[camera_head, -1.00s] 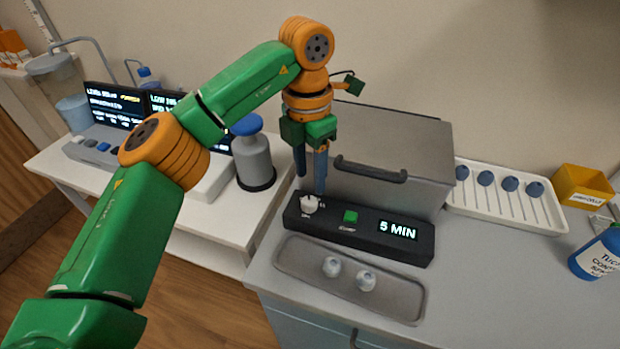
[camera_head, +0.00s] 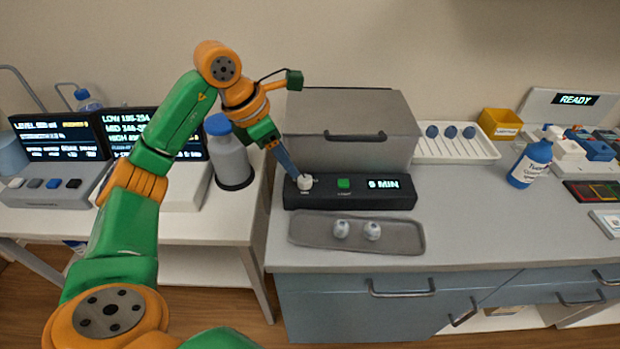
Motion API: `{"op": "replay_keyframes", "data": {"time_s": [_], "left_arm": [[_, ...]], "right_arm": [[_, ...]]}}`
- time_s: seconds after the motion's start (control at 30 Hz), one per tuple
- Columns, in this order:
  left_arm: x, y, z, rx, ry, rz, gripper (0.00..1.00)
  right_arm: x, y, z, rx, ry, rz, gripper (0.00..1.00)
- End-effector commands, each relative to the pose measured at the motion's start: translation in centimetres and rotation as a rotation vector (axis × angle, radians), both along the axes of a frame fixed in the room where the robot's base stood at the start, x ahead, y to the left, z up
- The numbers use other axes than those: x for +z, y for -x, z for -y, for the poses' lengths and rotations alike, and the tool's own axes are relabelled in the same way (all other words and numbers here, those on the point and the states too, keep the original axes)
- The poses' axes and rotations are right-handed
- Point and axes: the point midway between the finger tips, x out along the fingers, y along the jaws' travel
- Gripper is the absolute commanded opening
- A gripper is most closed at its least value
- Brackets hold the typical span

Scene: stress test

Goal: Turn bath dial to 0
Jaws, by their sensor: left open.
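The bath dial (camera_head: 305,183) is a small white knob at the left end of the black control panel (camera_head: 350,203). A green button (camera_head: 343,183) sits beside it. The display (camera_head: 390,184) shows one digit and "MIN"; the digit is blurred, 0 or 9. The bath (camera_head: 350,118) is a grey box with a closed, handled lid behind the panel. My left gripper (camera_head: 294,174) reaches down at a slant from the upper left, its blue fingertips open at the dial's upper left. I cannot tell whether they touch it. My right gripper is out of view.
A grey tray (camera_head: 408,240) with two small white items lies in front of the panel. A grey blue-capped bottle (camera_head: 228,160) stands left. A white rack (camera_head: 485,153), yellow bin (camera_head: 500,123) and blue bottle (camera_head: 530,163) stand right. Counter between tray and blue bottle is clear.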

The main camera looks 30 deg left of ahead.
Motion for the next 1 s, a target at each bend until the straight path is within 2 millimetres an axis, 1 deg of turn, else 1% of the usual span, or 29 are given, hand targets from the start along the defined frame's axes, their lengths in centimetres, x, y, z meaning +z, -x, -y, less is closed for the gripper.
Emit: {"op": "replay_keyframes", "data": {"time_s": [0.03,0.13,0.2,0.3,0.4,0.57,0.6,0.67,0.7,0.77,0.8,1.0], "left_arm": [[-1.0,-0.2,0.3,-0.002,0.0,-0.005,0.51],[-2.9,-0.9,0.8,-0.004,0.003,-0.007,0.51],[-4.0,-1.3,1.1,-0.002,0.003,-0.006,0.51],[-5.1,-1.7,1.4,-0.002,0.003,-0.004,0.51],[-5.6,-1.9,1.5,-0.002,0.001,-0.002,0.51],[-5.6,-1.9,1.5,-0.002,0.001,-0.001,0.51],[-5.6,-1.9,1.5,-0.002,0.001,-0.001,0.45],[-5.6,-1.9,1.5,-0.001,0.002,-0.002,0.29],[-5.6,-1.9,1.5,-0.001,0.002,-0.002,0.18],[-5.6,-1.9,1.5,-0.001,0.002,-0.002,0.02],[-5.6,-1.9,1.5,-0.001,0.002,-0.002,0.0],[-5.6,-1.9,1.5,0.009,0.002,-0.001,0.0]], "right_arm": [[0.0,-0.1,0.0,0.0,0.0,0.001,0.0],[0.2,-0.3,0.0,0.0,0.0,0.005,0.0],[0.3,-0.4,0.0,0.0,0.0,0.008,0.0],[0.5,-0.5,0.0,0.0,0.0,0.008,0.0],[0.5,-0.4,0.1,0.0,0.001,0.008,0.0],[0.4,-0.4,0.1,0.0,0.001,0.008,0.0],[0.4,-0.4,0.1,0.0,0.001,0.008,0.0],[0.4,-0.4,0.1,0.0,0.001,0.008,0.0],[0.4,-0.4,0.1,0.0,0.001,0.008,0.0],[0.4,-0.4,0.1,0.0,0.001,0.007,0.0],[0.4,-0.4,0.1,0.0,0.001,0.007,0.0],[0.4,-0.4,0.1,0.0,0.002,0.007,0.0]]}}
